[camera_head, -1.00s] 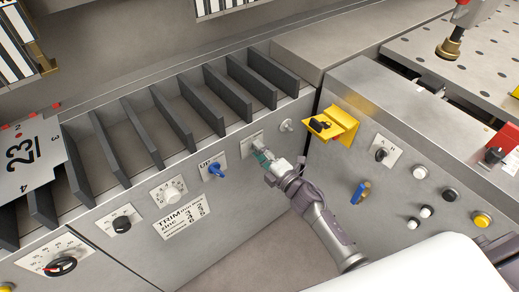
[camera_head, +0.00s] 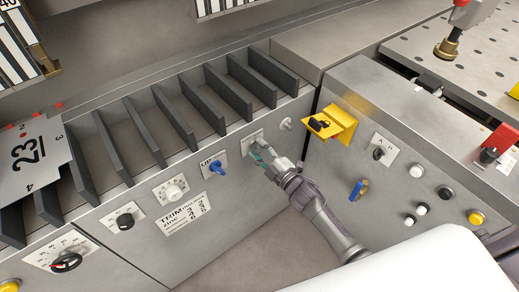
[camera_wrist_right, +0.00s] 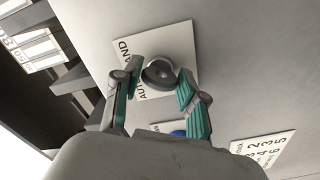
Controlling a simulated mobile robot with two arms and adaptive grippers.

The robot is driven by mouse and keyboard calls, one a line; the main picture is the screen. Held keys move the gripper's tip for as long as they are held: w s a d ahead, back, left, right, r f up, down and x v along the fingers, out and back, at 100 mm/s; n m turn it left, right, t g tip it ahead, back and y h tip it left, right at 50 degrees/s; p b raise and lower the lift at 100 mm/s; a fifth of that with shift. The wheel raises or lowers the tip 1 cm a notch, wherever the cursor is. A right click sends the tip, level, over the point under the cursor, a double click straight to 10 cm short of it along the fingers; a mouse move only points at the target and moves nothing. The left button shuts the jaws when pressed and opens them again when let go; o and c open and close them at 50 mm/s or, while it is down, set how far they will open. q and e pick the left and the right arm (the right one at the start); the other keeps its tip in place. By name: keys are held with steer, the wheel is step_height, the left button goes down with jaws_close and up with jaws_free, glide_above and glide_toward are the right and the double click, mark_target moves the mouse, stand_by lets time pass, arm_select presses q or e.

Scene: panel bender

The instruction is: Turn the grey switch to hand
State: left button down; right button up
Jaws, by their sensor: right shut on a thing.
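The grey switch (camera_wrist_right: 160,72) is a round knob on a white plate (camera_wrist_right: 182,34) lettered "AUTO" and what reads as "HAND", partly covered by a finger. In the head view the plate (camera_head: 250,138) sits on the front of the grey machine, and the knob is mostly hidden by my gripper. My right gripper (camera_head: 259,152) reaches it from the lower right. In the right wrist view its green-padded fingers (camera_wrist_right: 160,80) stand on both sides of the knob, shut on it. Which way the knob points is hard to tell. My left gripper is out of view.
A blue switch (camera_head: 218,168) sits just left of my right gripper, with a white dial (camera_head: 173,192) further left. A small round knob (camera_head: 286,124) is close on the right. A yellow guard (camera_head: 341,122) juts from the adjoining panel. Dark dividers (camera_head: 238,100) stand above.

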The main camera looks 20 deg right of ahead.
steer(key=shift+f, duration=0.1)
steer(key=o, duration=1.1)
steer(key=shift+o, duration=0.2)
steer(key=v, duration=1.2)
